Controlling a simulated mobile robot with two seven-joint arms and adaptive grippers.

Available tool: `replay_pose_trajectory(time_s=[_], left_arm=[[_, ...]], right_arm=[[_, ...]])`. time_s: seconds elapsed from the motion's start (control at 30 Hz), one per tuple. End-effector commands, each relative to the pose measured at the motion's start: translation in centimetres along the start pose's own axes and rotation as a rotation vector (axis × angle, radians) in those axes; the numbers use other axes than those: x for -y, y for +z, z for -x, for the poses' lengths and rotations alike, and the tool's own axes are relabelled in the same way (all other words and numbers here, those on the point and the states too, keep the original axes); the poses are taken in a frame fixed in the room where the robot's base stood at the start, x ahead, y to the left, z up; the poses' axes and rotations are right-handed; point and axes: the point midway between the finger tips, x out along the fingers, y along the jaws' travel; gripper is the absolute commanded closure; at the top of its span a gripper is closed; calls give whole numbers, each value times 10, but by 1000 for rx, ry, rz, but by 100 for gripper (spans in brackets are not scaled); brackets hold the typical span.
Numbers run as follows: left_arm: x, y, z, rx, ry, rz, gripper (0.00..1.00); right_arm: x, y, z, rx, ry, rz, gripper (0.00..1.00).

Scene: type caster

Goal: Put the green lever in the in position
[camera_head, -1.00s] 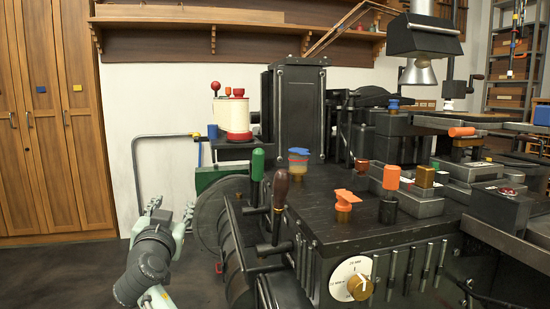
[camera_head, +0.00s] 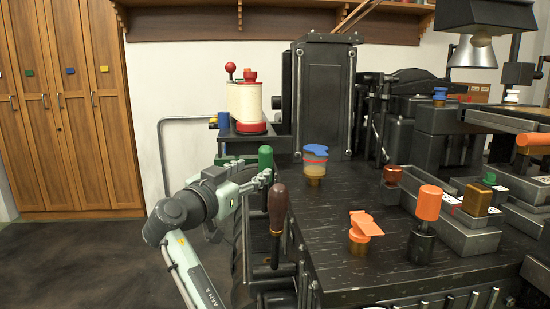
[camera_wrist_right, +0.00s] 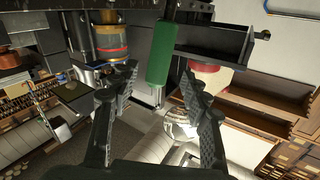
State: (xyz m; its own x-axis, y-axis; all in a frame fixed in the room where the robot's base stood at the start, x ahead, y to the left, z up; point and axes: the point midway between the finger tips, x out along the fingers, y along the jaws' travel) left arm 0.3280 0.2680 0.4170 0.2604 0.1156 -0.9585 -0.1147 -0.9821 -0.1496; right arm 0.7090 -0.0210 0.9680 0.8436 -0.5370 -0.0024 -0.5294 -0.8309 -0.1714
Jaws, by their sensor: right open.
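The green lever (camera_head: 265,158) has a rounded green handle and stands on the near left side of the black machine, behind a brown-handled lever (camera_head: 277,208). My right gripper (camera_head: 263,180) is at the green lever, its fingertips near the lower part of the handle in the head view. In the right wrist view the green handle (camera_wrist_right: 162,53) lies ahead, between the lines of the two spread fingers (camera_wrist_right: 160,82). The gripper is open and I see no clear contact. My left gripper is out of view.
The brown-handled lever stands close in front of my right gripper. An orange knob (camera_head: 362,232), an orange cylinder knob (camera_head: 428,204) and a blue-topped jar (camera_head: 315,165) stand on the machine top. Wooden lockers (camera_head: 70,120) are at the left; the floor before them is clear.

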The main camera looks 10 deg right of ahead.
Motion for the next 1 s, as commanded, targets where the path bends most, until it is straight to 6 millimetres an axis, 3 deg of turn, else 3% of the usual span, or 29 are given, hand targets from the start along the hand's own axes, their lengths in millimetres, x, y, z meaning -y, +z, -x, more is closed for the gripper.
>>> replay_pose_trajectory(time_s=[0.17,0.4,0.6,0.93,1.0], left_arm=[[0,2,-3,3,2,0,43],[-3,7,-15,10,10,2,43],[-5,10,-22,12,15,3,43],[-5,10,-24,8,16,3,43],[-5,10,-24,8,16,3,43]], right_arm=[[1,-1,-12,0,0,0,53],[0,-2,-51,0,0,0,53],[1,-1,-73,-1,0,1,53],[0,0,-78,0,-1,0,53],[0,0,-78,0,-1,0,60]])
